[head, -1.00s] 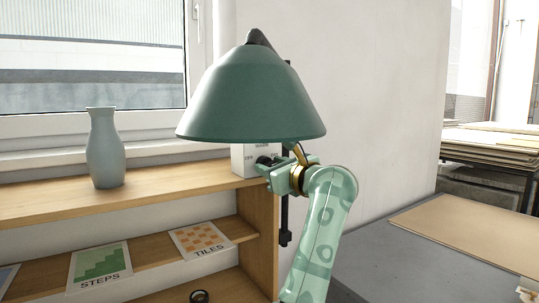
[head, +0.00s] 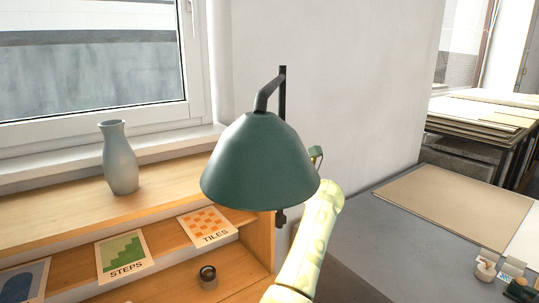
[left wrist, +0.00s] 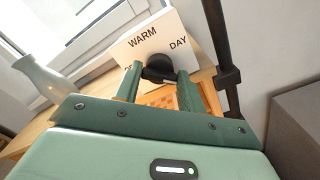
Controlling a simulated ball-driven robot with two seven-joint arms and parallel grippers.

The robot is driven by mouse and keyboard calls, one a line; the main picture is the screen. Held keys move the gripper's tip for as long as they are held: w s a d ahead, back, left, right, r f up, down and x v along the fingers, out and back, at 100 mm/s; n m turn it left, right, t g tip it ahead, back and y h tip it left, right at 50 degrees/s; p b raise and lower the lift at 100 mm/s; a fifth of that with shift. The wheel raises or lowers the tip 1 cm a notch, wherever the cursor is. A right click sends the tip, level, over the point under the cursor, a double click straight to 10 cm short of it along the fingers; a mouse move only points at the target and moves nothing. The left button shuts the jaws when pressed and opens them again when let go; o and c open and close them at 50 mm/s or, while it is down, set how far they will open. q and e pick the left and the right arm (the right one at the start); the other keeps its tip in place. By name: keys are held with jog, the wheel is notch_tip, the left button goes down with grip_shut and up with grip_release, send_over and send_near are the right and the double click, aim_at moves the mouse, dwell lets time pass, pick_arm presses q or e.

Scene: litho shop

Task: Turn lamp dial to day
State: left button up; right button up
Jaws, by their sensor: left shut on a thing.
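The lamp dial is a black knob (left wrist: 158,68) on a white box (left wrist: 150,38) lettered WARM at the top and DAY at the right; a label at the left is partly covered. My left gripper (left wrist: 157,76) is shut on the knob, one green finger on each side. Which label the knob points to is not clear. In the head view the green lamp shade (head: 260,160) hides the dial, the box and most of my left gripper. My right gripper is in no view.
The box stands at the right end of a wooden shelf (head: 50,220). A grey-blue vase (head: 120,165) stands to the left. A black post (left wrist: 222,50) rises close to the right of the dial.

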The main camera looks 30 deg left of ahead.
pick_arm(q)
jog(key=shift+w+d+f+m+p, duration=0.1)
jog(key=shift+m+p, duration=4.8)
jog(key=o, duration=1)
